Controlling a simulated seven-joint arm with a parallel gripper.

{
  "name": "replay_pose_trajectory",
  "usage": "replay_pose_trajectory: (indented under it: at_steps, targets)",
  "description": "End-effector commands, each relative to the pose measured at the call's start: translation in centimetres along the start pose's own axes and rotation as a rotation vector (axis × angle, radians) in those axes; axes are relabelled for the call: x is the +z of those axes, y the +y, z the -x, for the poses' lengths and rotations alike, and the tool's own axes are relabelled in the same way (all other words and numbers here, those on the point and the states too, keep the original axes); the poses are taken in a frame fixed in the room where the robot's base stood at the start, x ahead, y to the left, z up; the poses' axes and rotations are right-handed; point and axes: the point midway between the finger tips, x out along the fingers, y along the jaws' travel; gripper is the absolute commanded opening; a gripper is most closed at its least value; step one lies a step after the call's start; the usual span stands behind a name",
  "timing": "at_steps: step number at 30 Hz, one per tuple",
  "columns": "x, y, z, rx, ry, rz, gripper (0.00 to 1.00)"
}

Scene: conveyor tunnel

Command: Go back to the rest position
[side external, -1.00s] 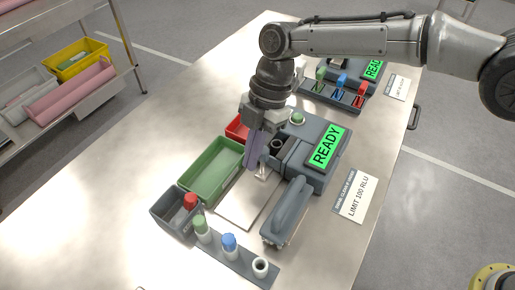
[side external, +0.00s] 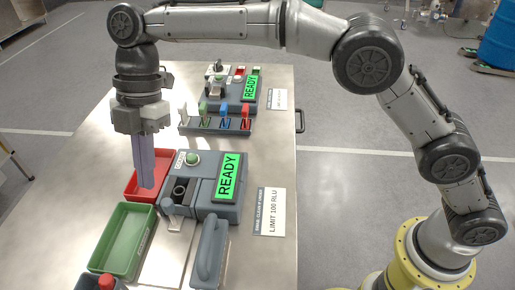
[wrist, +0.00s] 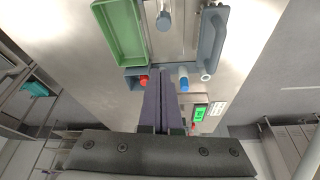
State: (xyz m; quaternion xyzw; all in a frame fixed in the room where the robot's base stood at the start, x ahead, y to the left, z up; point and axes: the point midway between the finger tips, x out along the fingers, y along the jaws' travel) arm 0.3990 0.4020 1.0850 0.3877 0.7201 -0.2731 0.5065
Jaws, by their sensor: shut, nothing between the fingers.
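My gripper (side external: 144,184) hangs fingers down in the side view, in front of the red tray (side external: 160,163). Its two long purple-grey fingers are together with nothing between them. In the wrist view the shut fingers (wrist: 160,82) point up the picture. The near grey reader (side external: 203,196) shows READY on its green screen (side external: 229,177), to the right of my gripper. The green tray (side external: 121,240) lies below and left of the reader. It also shows at the top of the wrist view (wrist: 111,33).
A grey handled tool (side external: 211,252) lies near the picture's front edge. A red-capped vial (side external: 106,282) stands front left, cut off. The metal table (side external: 92,150) is bare at left.

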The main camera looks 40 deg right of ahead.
Motion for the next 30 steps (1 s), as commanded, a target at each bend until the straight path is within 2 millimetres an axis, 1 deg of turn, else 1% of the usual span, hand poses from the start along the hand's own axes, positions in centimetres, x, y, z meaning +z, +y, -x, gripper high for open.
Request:
replay_pose_trajectory:
  at_steps: [2, 4, 5, 6, 8, 9, 11, 12, 14, 15, 17, 18, 19, 20, 21, 23, 24, 26, 27, 29, 30]
  targets:
    - [0.8, 0.1, 2.4, 0.044, 0.002, -0.013, 0.0]
    - [1.6, -0.3, 5.7, 0.099, 0.004, -0.028, 0.0]
    - [2.1, -0.8, 7.3, 0.123, 0.003, -0.04, 0.0]
    - [2.8, -1.8, 9.4, 0.151, 0.0, -0.058, 0.0]
    - [4.1, -3.6, 12.2, 0.189, -0.009, -0.088, 0.0]
    - [4.9, -4.9, 13.9, 0.215, -0.017, -0.112, 0.0]
    - [6.2, -6.9, 16.0, 0.252, -0.03, -0.162, 0.0]
    - [7.0, -8.3, 17.2, 0.276, -0.039, -0.201, 0.0]
    - [8.1, -10.6, 18.8, 0.312, -0.05, -0.269, 0.0]
    - [8.7, -12.2, 19.6, 0.337, -0.058, -0.317, 0.0]
    - [9.7, -14.6, 20.7, 0.373, -0.069, -0.397, 0.0]
    - [10.3, -16.2, 21.2, 0.398, -0.074, -0.453, 0.0]
    - [10.8, -17.4, 21.5, 0.417, -0.079, -0.496, 0.0]
    - [11.2, -18.7, 21.7, 0.435, -0.084, -0.54, 0.0]
    - [11.7, -20.4, 21.9, 0.461, -0.088, -0.602, 0.0]
    - [12.5, -23.0, 21.9, 0.499, -0.094, -0.698, 0.0]
    - [13.0, -24.7, 21.7, 0.524, -0.096, -0.763, 0.0]
    - [13.6, -27.2, 21.2, 0.564, -0.099, -0.865, 0.0]
    - [14.1, -28.8, 20.7, 0.592, -0.099, -0.935, 0.0]
    - [14.7, -31.3, 19.7, 0.632, -0.097, -1.045, 0.0]
    - [15.1, -32.9, 18.8, 0.659, -0.093, -1.121, 0.0]
